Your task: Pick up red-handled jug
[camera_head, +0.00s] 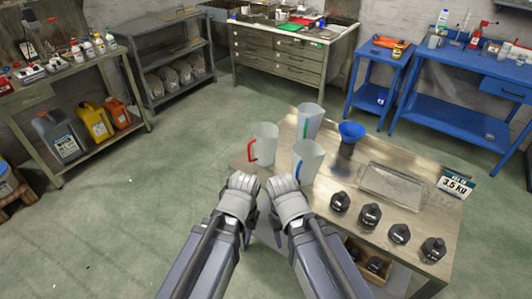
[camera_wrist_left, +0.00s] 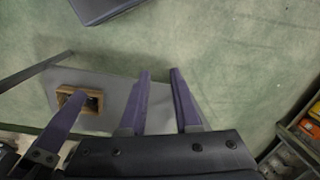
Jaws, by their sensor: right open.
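The red-handled jug (camera_head: 265,145) is a pale translucent jug standing upright at the left end of the workbench, its red handle facing left. My left gripper (camera_head: 248,232) is below and in front of it, apart from it. In the left wrist view its fingers (camera_wrist_left: 161,75) are spread with nothing between them. My right gripper (camera_head: 274,232) is beside the left one, also apart from the jug, open and empty. The fingers are mostly hidden behind the wrists in the head view.
A blue-handled jug (camera_head: 308,161) and a green-handled jug (camera_head: 309,121) stand close on the right. A blue funnel (camera_head: 350,132), a metal tray (camera_head: 391,184) and several black weights (camera_head: 370,215) share the workbench (camera_head: 330,185). Open floor (camera_head: 150,215) lies left.

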